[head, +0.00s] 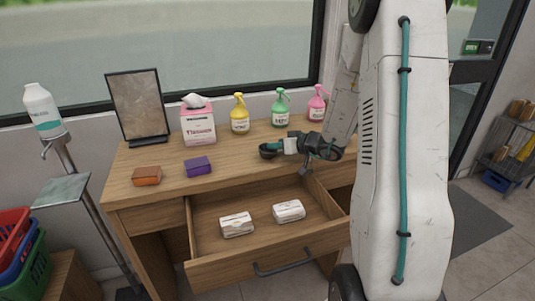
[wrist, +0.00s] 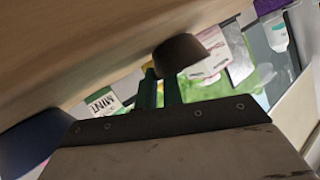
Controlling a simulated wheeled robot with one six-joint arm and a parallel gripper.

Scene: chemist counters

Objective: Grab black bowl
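The small black bowl (head: 268,152) is at the right part of the wooden desk top, left of my gripper. In the wrist view the bowl (wrist: 181,52) looks dark brown, with the tabletop beyond it. My gripper (head: 276,147) points left, low over the desk, with its teal fingertips at the bowl's rim. In the wrist view the two green fingers (wrist: 160,80) are close together with a narrow gap. They reach the bowl's near edge. I cannot tell whether they are closed on its wall.
The desk top (head: 232,165) holds a tissue box (head: 198,125), yellow (head: 239,118), green (head: 280,112) and pink (head: 316,107) bottles, a framed panel (head: 138,100), and orange (head: 147,176) and purple (head: 198,167) blocks. Below, an open drawer (head: 262,231) holds two white packs.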

